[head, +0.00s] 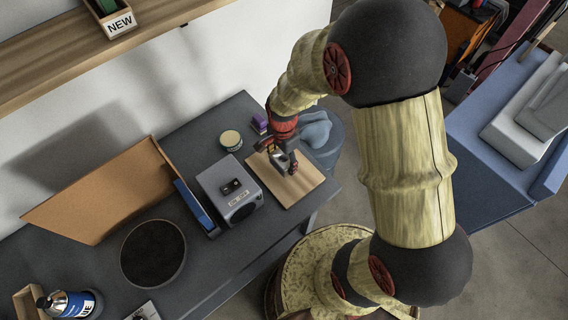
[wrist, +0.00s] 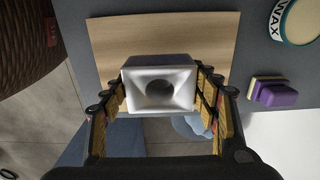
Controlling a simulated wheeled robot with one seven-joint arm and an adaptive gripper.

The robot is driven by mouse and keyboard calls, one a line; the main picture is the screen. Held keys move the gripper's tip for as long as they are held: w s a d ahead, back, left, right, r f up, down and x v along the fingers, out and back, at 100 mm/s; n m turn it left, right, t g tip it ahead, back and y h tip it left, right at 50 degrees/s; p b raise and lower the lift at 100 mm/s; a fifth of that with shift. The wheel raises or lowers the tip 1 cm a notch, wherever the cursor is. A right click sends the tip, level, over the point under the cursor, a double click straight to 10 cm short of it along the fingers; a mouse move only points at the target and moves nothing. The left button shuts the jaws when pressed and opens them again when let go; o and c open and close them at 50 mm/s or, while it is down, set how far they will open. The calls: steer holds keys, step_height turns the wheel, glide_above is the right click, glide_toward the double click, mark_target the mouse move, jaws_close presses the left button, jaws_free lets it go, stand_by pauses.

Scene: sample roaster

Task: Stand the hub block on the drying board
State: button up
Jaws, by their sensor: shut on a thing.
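The hub block (wrist: 160,88) is a silvery square block with a round dark hole in its middle. My gripper (wrist: 162,92) is shut on it, one finger on each side, in the wrist view. In the head view my gripper (head: 285,165) is over the drying board (head: 306,190), a flat pale wooden board on the dark table. The board also shows behind the block in the wrist view (wrist: 115,35). I cannot tell whether the block touches the board. In the head view the block is mostly hidden by the fingers.
A grey box-shaped machine (head: 228,186) stands just left of the board. A round wax tin (head: 231,140) and a purple-and-yellow block (head: 260,123) lie behind it. A dark round tray (head: 153,253) and a bottle (head: 70,303) are farther left. The table (head: 335,188) ends close to the board's right side.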

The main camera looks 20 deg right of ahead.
mark_target(284, 160)
steer(key=shift+w+d+f, duration=0.35)
steer(key=shift+w+f, duration=0.05)
steer(key=shift+f, duration=0.25)
steer(key=shift+w+f+b, duration=0.15)
steer(key=shift+f+b, duration=0.25)
steer(key=shift+f, duration=1.15)
steer(key=shift+f, duration=0.2)
steer(key=o, duration=1.6)
steer(key=shift+o, duration=0.5)
steer(key=shift+r, duration=0.15)
